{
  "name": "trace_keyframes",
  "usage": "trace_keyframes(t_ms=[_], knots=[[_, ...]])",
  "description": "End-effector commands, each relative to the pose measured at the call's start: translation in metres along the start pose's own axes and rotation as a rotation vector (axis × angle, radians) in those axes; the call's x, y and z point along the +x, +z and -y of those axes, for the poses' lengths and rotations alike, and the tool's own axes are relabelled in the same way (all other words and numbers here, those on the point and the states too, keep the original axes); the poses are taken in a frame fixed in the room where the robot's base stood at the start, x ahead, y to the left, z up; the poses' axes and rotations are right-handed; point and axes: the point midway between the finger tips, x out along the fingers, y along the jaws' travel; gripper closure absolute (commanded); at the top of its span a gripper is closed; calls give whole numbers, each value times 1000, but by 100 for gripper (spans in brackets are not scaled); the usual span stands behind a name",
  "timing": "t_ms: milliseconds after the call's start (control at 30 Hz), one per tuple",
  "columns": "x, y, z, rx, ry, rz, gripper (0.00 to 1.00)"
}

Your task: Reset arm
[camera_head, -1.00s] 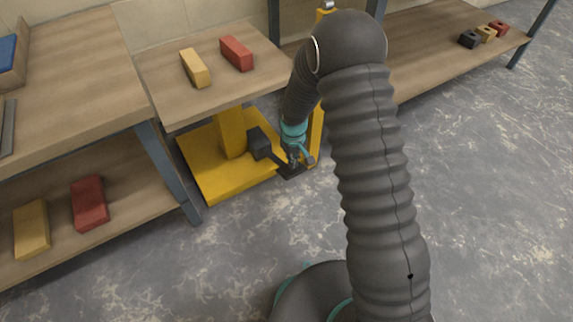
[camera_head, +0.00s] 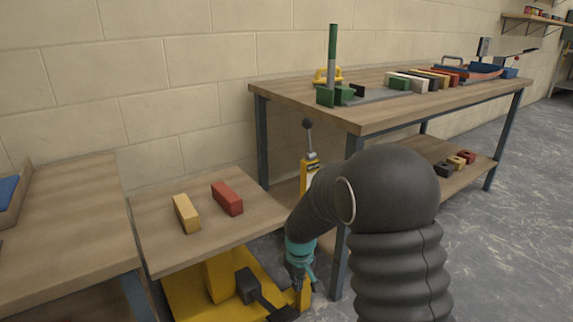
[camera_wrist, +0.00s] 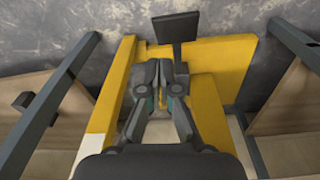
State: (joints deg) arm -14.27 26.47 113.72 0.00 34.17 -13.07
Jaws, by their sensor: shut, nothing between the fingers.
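My gripper (camera_head: 301,283) hangs at the end of my arm in the head view, pointing down beside the yellow lift table's base and pedal. In the wrist view my gripper (camera_wrist: 160,104) is shut, with nothing between its fingers. Beyond the fingertips is the dark pedal (camera_wrist: 176,27) of the yellow lift table (camera_wrist: 222,60). I cannot tell whether the fingers touch any part of it.
The lift table's wooden top (camera_head: 160,255) carries a yellow brick (camera_head: 186,213) and a red brick (camera_head: 227,198). A workbench (camera_head: 375,118) with bricks stands right, a wooden table (camera_head: 75,240) left. Open concrete floor (camera_head: 520,220) lies right.

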Motion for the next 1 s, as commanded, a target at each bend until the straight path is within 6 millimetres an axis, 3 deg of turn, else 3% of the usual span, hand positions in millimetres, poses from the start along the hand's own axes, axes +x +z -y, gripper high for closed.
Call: trace_keyframes(t_ms=[33,100,500,700,1000], knots=[[-25,6,-5,21,6,-20,100],[-52,15,-10,47,12,-42,100],[-182,90,-24,195,49,-162,100],[-231,136,-23,268,67,-221,100],[-280,211,-12,377,96,-312,100]])
